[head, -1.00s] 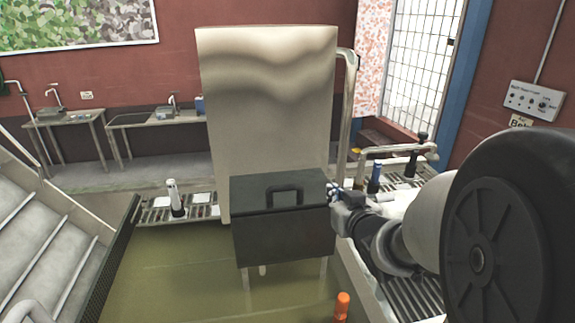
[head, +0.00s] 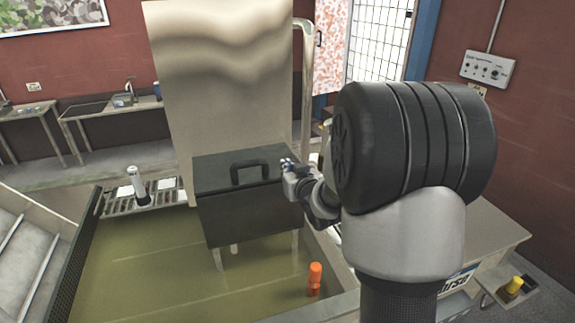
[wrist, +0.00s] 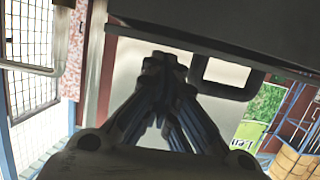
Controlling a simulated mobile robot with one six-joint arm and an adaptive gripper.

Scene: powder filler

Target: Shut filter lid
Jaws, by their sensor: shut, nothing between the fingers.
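The filter box (head: 250,218) is a dark grey box on thin legs in the basin. Its lid (head: 215,172) lies flat across the top, with a raised black loop handle (head: 249,172). I see no gap under the lid from here, but cannot tell if it is fully seated. My gripper (head: 288,164) is at the lid's right edge, close to the handle side; contact cannot be told. In the wrist view my gripper (wrist: 163,62) has its fingers together and empty, beside the handle (wrist: 222,78), with the dark lid (wrist: 240,25) above in the picture.
A tall metal panel (head: 225,95) stands right behind the box, with a pipe (head: 305,80) at its right. An orange bottle-like object (head: 314,278) stands in front right of the box. The basin floor (head: 150,265) at left is open. Stairs (head: 25,240) are at far left.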

